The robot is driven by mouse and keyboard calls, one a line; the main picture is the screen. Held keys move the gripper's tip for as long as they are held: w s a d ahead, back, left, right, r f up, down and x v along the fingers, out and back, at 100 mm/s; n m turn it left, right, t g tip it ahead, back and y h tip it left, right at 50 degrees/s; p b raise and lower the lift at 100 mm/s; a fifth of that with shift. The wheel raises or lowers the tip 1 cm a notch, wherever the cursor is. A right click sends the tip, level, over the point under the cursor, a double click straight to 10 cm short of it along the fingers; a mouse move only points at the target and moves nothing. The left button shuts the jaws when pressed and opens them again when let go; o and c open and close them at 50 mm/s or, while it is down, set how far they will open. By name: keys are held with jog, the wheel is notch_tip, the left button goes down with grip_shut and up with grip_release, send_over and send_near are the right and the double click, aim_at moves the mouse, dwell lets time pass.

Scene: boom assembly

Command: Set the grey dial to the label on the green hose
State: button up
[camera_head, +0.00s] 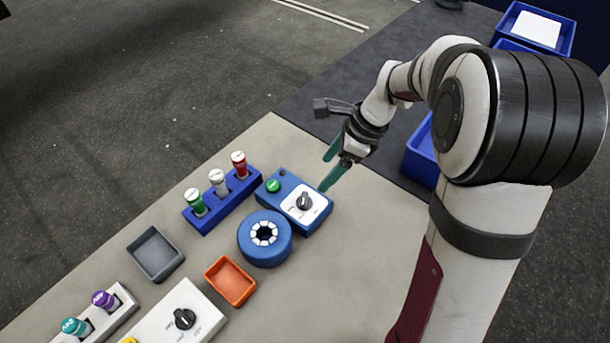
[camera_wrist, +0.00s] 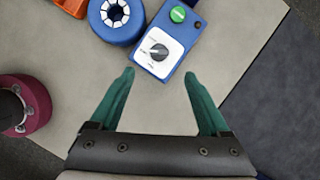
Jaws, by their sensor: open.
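The grey dial (camera_head: 304,203) is a dark grey knob on a white plate on a blue box (camera_head: 289,219). In the wrist view the dial (camera_wrist: 158,52) sits just beyond my fingertips, with small markings around it too small to read. A green-topped piece (camera_head: 195,201), perhaps the green hose, stands upright in a blue rack (camera_head: 209,224); its top has a pale label I cannot read. My gripper (camera_head: 328,170) is open and empty, its green fingers above and beside the blue box. In the wrist view my gripper (camera_wrist: 159,73) points toward the dial.
White and red-topped pieces stand in the same rack. A green button (camera_head: 273,186) is on the blue box. A blue round part (camera_head: 264,248), grey tray (camera_head: 155,261), orange tray (camera_head: 230,286) and white box with a black knob (camera_head: 184,318) lie nearby. The table's right side is clear.

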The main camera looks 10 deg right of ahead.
aim_at(304, 197)
jog(key=x, duration=1.1)
jog(key=shift+a+f, duration=0.1)
jog(key=shift+f, duration=0.25)
grip_shut()
